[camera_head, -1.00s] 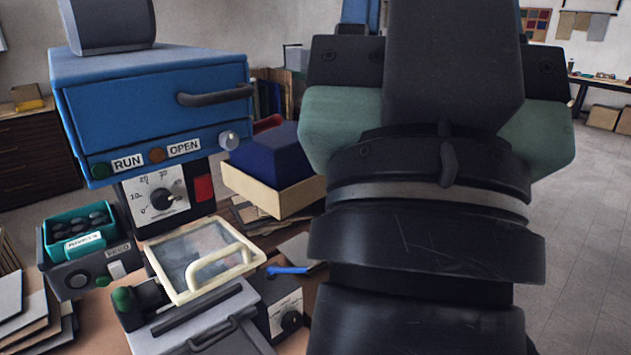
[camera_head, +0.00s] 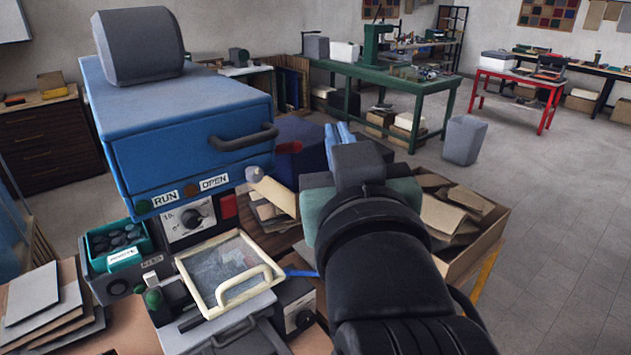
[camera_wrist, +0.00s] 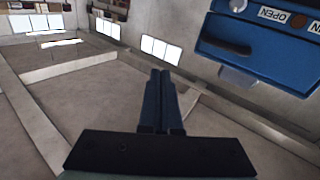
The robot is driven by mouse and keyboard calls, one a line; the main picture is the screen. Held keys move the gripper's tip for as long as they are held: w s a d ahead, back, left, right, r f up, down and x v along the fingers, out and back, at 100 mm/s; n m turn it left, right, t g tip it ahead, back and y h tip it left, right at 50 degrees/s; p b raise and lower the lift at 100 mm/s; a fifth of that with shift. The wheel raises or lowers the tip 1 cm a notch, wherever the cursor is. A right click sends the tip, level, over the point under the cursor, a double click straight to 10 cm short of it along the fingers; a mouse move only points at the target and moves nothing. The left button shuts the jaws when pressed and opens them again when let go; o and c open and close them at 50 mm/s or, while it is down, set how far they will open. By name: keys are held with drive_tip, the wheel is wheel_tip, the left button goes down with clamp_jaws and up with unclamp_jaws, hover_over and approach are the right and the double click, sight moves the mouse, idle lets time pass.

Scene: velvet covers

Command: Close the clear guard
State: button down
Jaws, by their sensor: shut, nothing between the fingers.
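The clear guard (camera_head: 229,262), a see-through pane in a cream frame with a cream handle, lies at a slant below the blue machine (camera_head: 190,120), in the lower left of the head view. I cannot tell how far its frame stands off what is under it. My gripper (camera_head: 340,130) is up and to the right of the guard, apart from it. Its blue fingers are shut together and empty, also in the wrist view (camera_wrist: 160,76). The guard does not show in the wrist view; the blue machine does, upside down at upper right (camera_wrist: 260,45).
A teal bin (camera_head: 115,245) of dark pieces stands left of the guard. Cardboard sheets (camera_head: 50,305) lie at lower left. An open box of cardboard (camera_head: 465,240) is right of my arm.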

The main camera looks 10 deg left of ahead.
drive_tip(key=s+a+f+n+g+y+p, duration=0.2)
drive_tip(key=a+f+n+g+p, duration=0.15)
drive_tip(key=g, duration=0.25)
drive_tip(key=n+g+p, duration=0.2)
drive_tip(key=g+p, duration=0.3)
drive_tip(key=p, duration=0.2)
hover_over(247, 272)
drive_tip(key=s+d, duration=0.1)
drive_tip(key=s, duration=0.1)
wheel_tip(247, 272, down, 12)
drive_tip(key=shift+f+p, duration=0.5)
drive_tip(key=shift+f, duration=1.65)
drive_tip(key=shift+d+f, duration=0.1)
